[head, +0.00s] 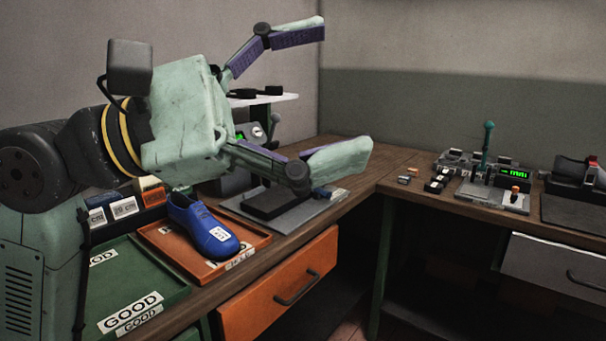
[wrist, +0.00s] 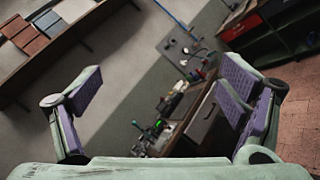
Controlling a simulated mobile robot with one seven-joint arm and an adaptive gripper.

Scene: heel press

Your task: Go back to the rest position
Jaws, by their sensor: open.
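My gripper (head: 315,95) is open and empty, with its two fingers spread wide. It is raised above the workbench in the head view, pointing right. The wrist view also shows my gripper (wrist: 165,105) with nothing between its fingers. A blue shoe (head: 207,228) with a white label lies on the orange tray (head: 165,238), below my gripper and apart from it. The press behind my gripper is partly hidden by it; its grey base plate (head: 345,196) and a green lit display show.
A green tray (head: 172,293) marked GOOD is at the front left. An orange drawer (head: 278,290) is under the bench. On the right bench stand a device with a green lever (head: 488,140) and a black device (head: 580,185). The bench corner (head: 385,165) is mostly clear.

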